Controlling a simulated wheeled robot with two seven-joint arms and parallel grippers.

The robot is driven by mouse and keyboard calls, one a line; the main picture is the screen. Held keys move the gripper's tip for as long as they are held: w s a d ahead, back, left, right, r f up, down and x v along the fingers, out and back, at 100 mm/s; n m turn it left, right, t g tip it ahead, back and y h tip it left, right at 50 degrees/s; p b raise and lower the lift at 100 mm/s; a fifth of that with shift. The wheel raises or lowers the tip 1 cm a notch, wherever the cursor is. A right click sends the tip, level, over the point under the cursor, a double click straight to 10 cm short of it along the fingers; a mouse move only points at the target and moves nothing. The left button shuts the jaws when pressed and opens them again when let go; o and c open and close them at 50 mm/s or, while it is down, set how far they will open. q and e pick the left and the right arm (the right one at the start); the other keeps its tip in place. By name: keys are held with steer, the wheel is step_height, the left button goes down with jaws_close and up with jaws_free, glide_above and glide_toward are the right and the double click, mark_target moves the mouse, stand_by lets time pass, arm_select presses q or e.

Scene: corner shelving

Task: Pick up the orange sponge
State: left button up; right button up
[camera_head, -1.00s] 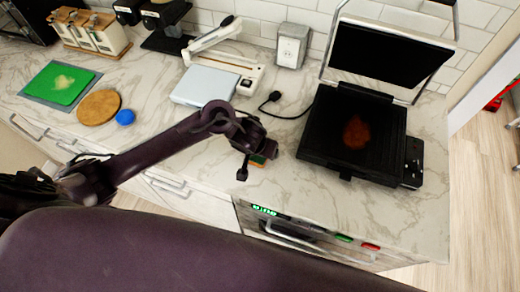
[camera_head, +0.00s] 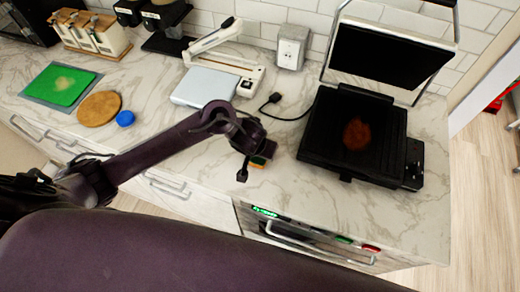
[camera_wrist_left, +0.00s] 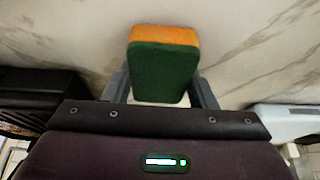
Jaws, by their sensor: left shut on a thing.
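The orange sponge (camera_wrist_left: 163,35) has a dark green face and shows between the fingers of my left gripper (camera_wrist_left: 160,92) in the left wrist view. The fingers are shut on its two sides. In the head view the sponge (camera_head: 257,163) is mostly hidden behind my left gripper (camera_head: 255,165), with a small orange and green part showing near the counter's front edge. I cannot tell whether the sponge is touching the counter. My right gripper is not in view.
An open black grill (camera_head: 325,150) with a brown stain stands to the right. A white scale (camera_head: 204,86), a round wooden board (camera_head: 98,107), a blue round object (camera_head: 125,118) and a green cutting board (camera_head: 60,83) lie on the marble counter (camera_head: 215,175).

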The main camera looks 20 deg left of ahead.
arm_select(q)
step_height(320, 180, up, 20)
steer(key=p, duration=0.5)
stand_by(0.5)
steer(key=shift+r, duration=0.1)
steer(key=o, duration=0.4)
steer(key=c, duration=0.4)
steer(key=shift+o, duration=0.2)
steer(key=shift+w, duration=0.1)
